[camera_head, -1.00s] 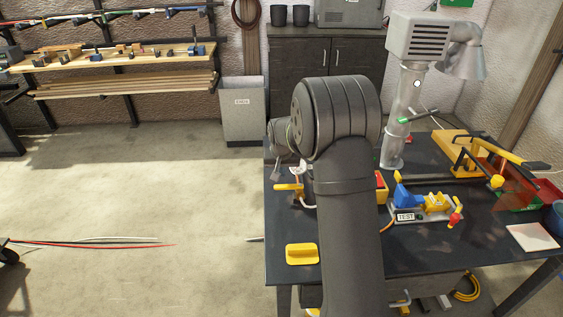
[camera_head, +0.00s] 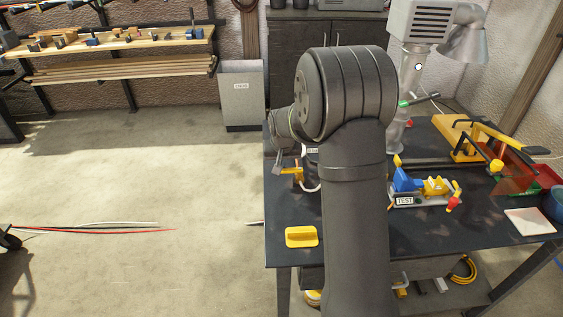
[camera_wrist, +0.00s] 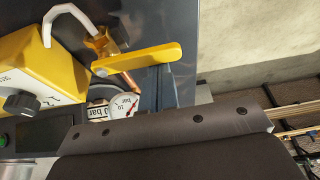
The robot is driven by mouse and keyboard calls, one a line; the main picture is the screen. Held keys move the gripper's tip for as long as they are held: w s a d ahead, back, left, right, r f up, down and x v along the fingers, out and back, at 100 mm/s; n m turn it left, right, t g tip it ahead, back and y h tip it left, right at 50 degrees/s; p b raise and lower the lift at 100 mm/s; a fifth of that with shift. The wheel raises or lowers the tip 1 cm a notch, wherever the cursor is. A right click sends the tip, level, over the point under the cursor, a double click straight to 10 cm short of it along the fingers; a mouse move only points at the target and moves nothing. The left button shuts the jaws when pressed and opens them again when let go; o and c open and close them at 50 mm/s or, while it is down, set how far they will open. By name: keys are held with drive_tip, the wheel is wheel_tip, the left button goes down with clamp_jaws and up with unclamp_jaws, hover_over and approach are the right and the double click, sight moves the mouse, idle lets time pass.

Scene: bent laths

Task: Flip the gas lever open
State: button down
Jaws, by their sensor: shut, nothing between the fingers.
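The yellow gas lever (camera_wrist: 140,58) shows in the wrist view, pointing right from its pivot on a copper pipe (camera_wrist: 108,45). It lies crosswise to the pipe. In the head view the lever (camera_head: 291,171) stands at the table's left edge, partly behind my arm. My gripper (camera_head: 277,167) is shut and empty, its small grey tip close to the lever's left end. I cannot tell whether they touch.
A round gauge (camera_wrist: 123,105) sits just below the lever. A yellow box with a black knob (camera_wrist: 22,103) and a white hose (camera_wrist: 70,12) are to its left. In the head view a yellow block (camera_head: 301,237) lies near the front edge. A blue-and-yellow fixture (camera_head: 424,188) stands to the right.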

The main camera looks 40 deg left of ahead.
drive_tip(key=shift+s+d+n, duration=0.1)
drive_tip(key=shift+s+n, duration=0.05)
drive_tip(key=shift+n, duration=0.25)
drive_tip(key=n, duration=0.1)
drive_tip(key=s+d+n+g, duration=0.1)
drive_tip(key=n, duration=0.1)
drive_tip(key=shift+d+y, duration=0.1)
drive_tip(key=shift+y, duration=0.2)
drive_tip(key=n, duration=0.1)
drive_tip(key=s+d+n+g, duration=0.1)
drive_tip(key=n, duration=0.1)
drive_tip(key=shift+d+n, duration=0.3)
drive_tip(key=d+n, duration=0.1)
drive_tip(key=n, duration=0.1)
drive_tip(key=d+n+g, duration=0.1)
drive_tip(key=shift+s+n, duration=0.2)
drive_tip(key=shift+n, duration=0.2)
drive_tip(key=d+n, duration=0.1)
drive_tip(key=n, duration=0.1)
drive_tip(key=d+n+g, duration=0.1)
drive_tip(key=n, duration=0.1)
drive_tip(key=shift+w+g, duration=0.1)
drive_tip(key=shift+g, duration=0.2)
drive_tip(key=shift+a, duration=0.1)
drive_tip(key=shift+w, duration=0.1)
drive_tip(key=shift+w+a, duration=0.4)
drive_tip(key=shift+w, duration=0.2)
